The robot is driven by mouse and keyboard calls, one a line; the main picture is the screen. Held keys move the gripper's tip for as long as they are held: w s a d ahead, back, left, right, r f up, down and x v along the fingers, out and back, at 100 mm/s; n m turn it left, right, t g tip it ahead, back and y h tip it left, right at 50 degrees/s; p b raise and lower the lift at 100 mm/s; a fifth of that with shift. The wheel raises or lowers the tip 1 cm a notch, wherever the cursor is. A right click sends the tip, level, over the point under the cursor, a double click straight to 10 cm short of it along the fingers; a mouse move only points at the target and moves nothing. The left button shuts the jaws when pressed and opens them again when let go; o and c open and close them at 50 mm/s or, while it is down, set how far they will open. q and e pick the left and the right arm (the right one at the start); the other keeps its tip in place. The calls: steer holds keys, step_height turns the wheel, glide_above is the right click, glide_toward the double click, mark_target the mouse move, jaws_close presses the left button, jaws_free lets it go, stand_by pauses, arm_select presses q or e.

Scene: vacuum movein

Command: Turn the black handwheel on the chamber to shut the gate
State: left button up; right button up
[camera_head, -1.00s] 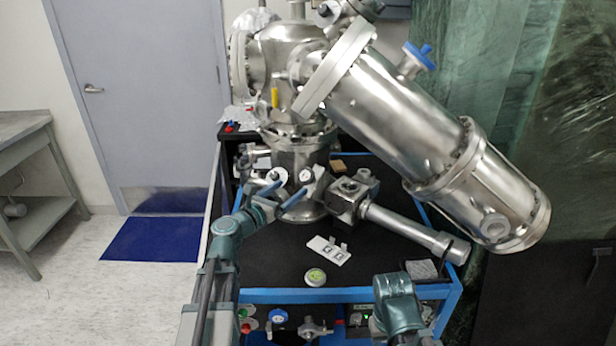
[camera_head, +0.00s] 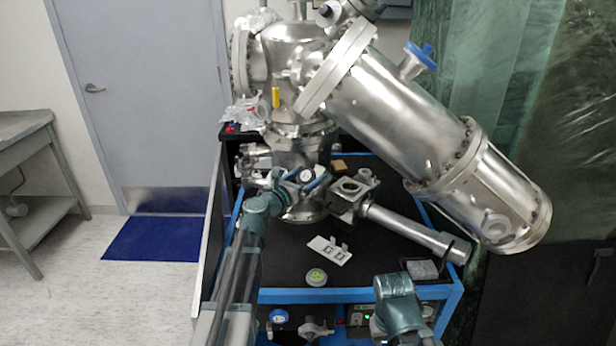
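The steel chamber (camera_head: 300,150) stands upright on the black cart top. My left arm comes in from the lower left, and my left gripper (camera_head: 299,183) is at the chamber's lower front. Its two blue-grey fingers are apart, with a round white-faced gauge (camera_head: 306,175) showing between them; I cannot tell whether they touch anything. I cannot make out the black handwheel clearly; it may be hidden by my gripper or among the small fittings there. My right arm shows at the bottom right, but its gripper is not in view.
A large slanted steel cylinder (camera_head: 400,125) overhangs the right side. A steel valve block (camera_head: 350,192) with a long tube lies right of the gripper. A white plate (camera_head: 329,250) and a small green-topped round container (camera_head: 316,277) lie on the cart top (camera_head: 285,255).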

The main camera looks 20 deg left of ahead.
arm_select(q)
steer(key=c, duration=1.2)
steer(key=shift+c, duration=0.2)
steer(key=shift+a+m+h, duration=0.1)
steer(key=shift+m+h, duration=0.2)
steer(key=shift+m, duration=0.2)
